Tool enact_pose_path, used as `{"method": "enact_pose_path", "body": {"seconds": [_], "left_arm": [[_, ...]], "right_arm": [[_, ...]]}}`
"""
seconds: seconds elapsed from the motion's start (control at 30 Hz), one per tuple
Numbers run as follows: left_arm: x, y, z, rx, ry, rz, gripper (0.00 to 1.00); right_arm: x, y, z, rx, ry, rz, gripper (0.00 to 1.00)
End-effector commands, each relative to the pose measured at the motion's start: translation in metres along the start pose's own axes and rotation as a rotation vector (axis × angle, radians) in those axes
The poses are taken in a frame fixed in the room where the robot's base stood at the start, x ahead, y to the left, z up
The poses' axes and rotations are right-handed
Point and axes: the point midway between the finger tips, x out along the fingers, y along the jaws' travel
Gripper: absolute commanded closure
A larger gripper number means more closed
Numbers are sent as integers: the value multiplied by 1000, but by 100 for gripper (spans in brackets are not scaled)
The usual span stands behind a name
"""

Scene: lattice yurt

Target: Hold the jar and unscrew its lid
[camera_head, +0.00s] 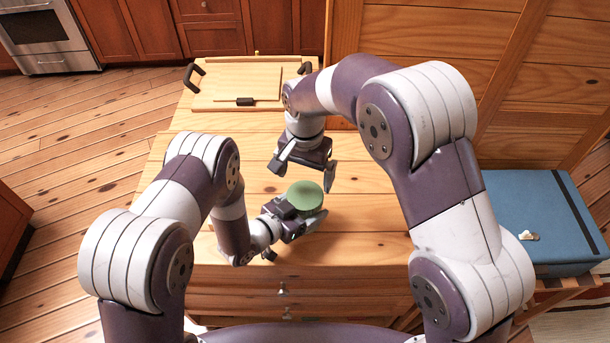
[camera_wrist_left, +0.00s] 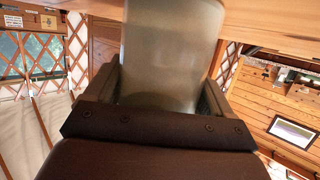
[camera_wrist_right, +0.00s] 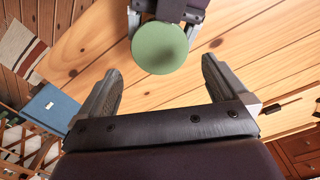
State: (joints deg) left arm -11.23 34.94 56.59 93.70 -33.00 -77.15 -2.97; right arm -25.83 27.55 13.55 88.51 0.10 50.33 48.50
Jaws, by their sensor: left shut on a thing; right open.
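The jar's round green lid (camera_head: 305,195) is on top of the jar, over the wooden chest top. In the left wrist view the jar's pale grey-green body (camera_wrist_left: 170,55) fills the space between the fingers. My left gripper (camera_head: 308,218) is shut on the jar's body from the side, below the lid. My right gripper (camera_head: 304,178) is open and empty, pointing down above and just behind the lid. In the right wrist view the lid (camera_wrist_right: 160,48) lies beyond the gap between the open fingers (camera_wrist_right: 160,85), not touching them. The jar's body is mostly hidden in the head view.
A wooden board (camera_head: 236,84) with black handles lies at the back of the chest top (camera_head: 350,220), with a small dark object on it. A blue case (camera_head: 535,225) stands at the right. The chest top right of the jar is clear.

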Motion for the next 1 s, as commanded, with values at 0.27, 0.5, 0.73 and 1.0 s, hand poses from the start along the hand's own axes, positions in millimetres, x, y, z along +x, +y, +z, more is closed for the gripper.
{"method": "enact_pose_path", "body": {"seconds": [0.27,0.5,0.73,1.0], "left_arm": [[0,0,0,0,1,0,100],[0,0,0,0,1,0,100],[0,0,0,0,1,0,100],[0,0,0,0,1,-1,100]], "right_arm": [[53,1,1,-3,-3,3,0],[69,0,0,-4,-1,1,0],[69,0,0,-4,-1,1,16],[69,0,0,-121,-1,1,48]]}}
